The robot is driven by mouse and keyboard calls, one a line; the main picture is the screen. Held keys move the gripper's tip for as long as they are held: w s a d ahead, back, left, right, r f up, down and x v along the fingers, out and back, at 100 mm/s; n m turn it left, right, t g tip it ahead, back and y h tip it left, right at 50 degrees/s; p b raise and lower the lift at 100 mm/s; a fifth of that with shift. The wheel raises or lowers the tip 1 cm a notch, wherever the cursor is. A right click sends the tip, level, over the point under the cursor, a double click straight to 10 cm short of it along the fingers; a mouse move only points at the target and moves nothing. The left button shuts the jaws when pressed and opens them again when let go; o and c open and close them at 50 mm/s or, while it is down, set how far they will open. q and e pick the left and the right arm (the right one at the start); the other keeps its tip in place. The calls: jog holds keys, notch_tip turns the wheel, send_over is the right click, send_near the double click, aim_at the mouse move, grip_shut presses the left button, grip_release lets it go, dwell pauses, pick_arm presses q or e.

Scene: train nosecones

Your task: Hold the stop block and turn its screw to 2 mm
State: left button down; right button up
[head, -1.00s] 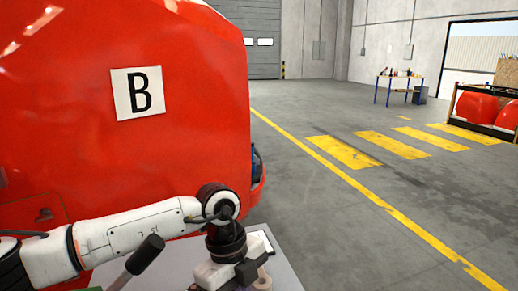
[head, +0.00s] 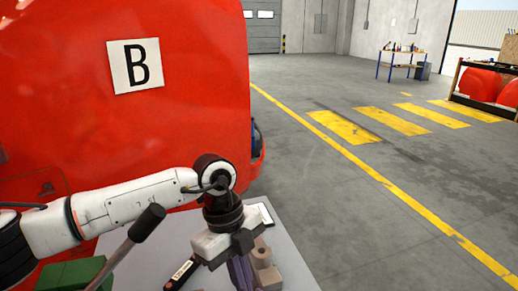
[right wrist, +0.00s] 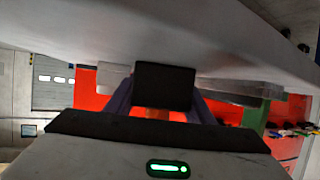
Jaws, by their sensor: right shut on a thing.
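My left gripper (head: 240,272) points down over the grey bench top at the bottom of the head view. Its purple fingers are close beside a beige block (head: 264,266) with a stepped shape, likely the stop block. The frame edge cuts off the fingertips, so whether they grip it is unclear. In the right wrist view my right gripper (right wrist: 163,107) has purple fingers either side of a dark square object (right wrist: 164,85). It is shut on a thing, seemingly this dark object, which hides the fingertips. My right gripper is outside the head view. No screw can be made out.
A black tool with a red and white label (head: 181,274) lies left of the left gripper. A green fixture (head: 72,274) and a black-handled lever (head: 147,222) stand at lower left. The large red nosecone (head: 120,130) marked B rises behind the bench.

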jog(key=shift+s, duration=0.1)
pick_arm(q)
notch_tip(320, 180, up, 6)
jog(key=shift+w, duration=0.15)
jog(key=shift+a, duration=0.1)
pick_arm(e)
jog(key=o, duration=1.4)
jog(key=shift+s, duration=0.1)
